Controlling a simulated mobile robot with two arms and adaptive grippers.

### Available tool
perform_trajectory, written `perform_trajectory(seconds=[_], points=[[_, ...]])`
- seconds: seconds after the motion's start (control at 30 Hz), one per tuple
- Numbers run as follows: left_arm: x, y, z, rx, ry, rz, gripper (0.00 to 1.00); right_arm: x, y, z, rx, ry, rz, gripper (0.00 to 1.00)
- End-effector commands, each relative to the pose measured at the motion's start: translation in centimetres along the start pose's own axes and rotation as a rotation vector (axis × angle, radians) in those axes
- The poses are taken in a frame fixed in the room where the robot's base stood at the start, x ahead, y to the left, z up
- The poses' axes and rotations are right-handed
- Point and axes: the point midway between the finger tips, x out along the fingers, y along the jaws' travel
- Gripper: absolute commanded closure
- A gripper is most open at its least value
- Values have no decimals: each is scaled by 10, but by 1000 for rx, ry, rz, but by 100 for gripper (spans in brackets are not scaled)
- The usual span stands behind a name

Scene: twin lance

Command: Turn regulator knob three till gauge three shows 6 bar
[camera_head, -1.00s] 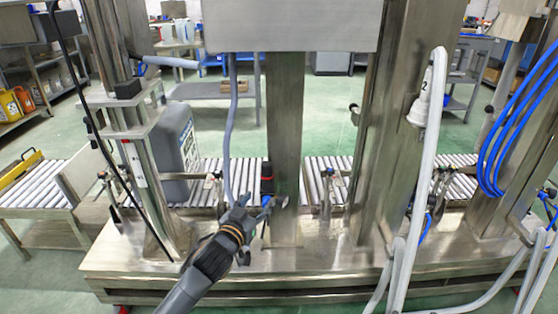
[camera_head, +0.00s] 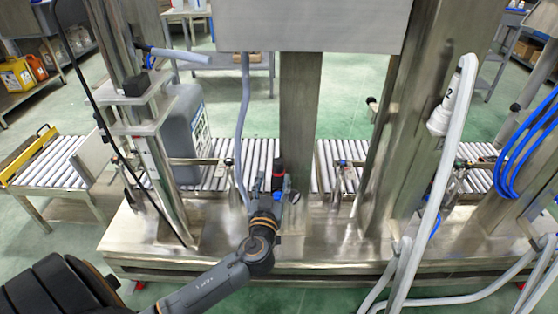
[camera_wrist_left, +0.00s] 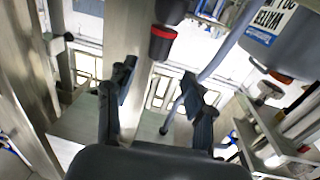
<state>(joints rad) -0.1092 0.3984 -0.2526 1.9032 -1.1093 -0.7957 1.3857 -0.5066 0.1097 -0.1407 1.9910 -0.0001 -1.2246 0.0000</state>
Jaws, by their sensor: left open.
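A dark knob with a red band (camera_head: 278,172) sits at the central steel post, just beyond my left gripper (camera_head: 272,188). I take it for a regulator knob; I see no number on it. The knob lies beyond the fingertips, roughly in line with the gap. No readable gauge face shows. My right gripper is not in view.
The steel post (camera_head: 300,110) stands close beside the knob. A grey hose (camera_head: 243,125) hangs to its left. A grey canister (camera_head: 182,135) stands on the roller conveyor (camera_head: 232,165) behind. A steel base (camera_head: 330,240) runs below; white hoses (camera_head: 445,150) hang at right.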

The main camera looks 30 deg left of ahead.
Motion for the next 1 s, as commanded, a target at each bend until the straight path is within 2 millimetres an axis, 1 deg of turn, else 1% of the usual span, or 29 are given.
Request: perform_trajectory(seconds=[0.03, 0.2, 0.3, 0.4, 0.57, 0.8, 0.83, 0.87, 0.9, 0.97, 1.0], points=[[13, 0, -2, 3, 4, 0, 47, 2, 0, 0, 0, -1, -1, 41], [47, 0, -2, 2, 3, 1, 47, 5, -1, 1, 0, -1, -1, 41], [62, 1, 0, 2, 1, 2, 47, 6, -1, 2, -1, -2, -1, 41], [72, 1, 0, 2, 0, 2, 47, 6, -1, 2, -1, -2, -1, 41], [80, 0, 0, 1, -1, 1, 47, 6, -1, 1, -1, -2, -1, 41], [81, 1, 0, 0, -1, 2, 47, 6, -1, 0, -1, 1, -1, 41], [81, 1, 0, 0, -1, 2, 49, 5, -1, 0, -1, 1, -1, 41], [80, 1, 0, 0, -1, 2, 55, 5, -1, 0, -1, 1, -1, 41], [80, 1, 0, 0, -1, 2, 63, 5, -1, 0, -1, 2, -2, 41], [80, 1, 0, 0, -1, 2, 76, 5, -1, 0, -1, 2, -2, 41], [80, 1, 0, 1, -1, 2, 84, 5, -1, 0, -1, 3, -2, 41]])
